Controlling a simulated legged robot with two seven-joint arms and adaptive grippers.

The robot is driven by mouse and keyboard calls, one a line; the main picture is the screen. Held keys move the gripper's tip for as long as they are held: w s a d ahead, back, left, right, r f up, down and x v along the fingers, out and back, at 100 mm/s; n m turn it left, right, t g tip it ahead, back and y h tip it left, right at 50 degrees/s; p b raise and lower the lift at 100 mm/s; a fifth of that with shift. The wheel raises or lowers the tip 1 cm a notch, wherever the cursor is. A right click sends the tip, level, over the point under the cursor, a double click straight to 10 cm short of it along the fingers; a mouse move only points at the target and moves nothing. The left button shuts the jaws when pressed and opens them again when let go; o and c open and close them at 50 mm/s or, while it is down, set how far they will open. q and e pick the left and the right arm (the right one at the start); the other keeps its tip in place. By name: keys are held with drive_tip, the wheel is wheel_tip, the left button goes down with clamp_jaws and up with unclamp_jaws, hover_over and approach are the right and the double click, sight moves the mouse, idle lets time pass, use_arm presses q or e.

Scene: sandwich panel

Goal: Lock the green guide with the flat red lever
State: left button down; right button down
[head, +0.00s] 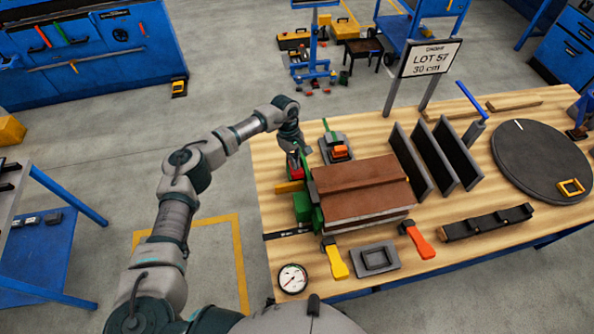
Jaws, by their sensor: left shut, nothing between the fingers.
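The green guide (314,200) stands upright along the left end of a brown sandwich panel (362,188) on the wooden bench. A green block (301,208) sits beside it at the front left. A small red part (296,174), which looks like the flat red lever, lies at the left of the guide, partly hidden by my gripper. My left gripper (294,160) reaches in from the left, pointing down just above the red part. It is shut and empty; I cannot tell whether it touches the red part. My right gripper is not in view.
A grey fixture with an orange-red top (340,152) stands behind the panel. Black upright plates (435,158) stand to the right. Yellow-handled (335,260) and orange-handled (417,240) tools, a grey block (375,260) and a dial gauge (293,279) lie along the front.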

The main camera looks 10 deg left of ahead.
use_arm(q)
drive_tip(key=shift+s+f, duration=0.1)
drive_tip(key=shift+f, duration=0.15)
wheel_tip(320, 180, down, 4)
drive_tip(key=b, duration=0.4)
drive_tip(key=shift+f, duration=0.2)
drive_tip(key=shift+r, duration=0.3)
drive_tip(key=w+a+b, duration=0.2)
drive_tip(key=b, duration=0.1)
drive_tip(key=shift+r, duration=0.25)
drive_tip(key=shift+w+r, duration=0.2)
drive_tip(key=shift+r, duration=0.05)
drive_tip(key=v, duration=1.1)
drive_tip(key=shift+w+r, duration=0.25)
drive_tip(key=shift+r, duration=0.1)
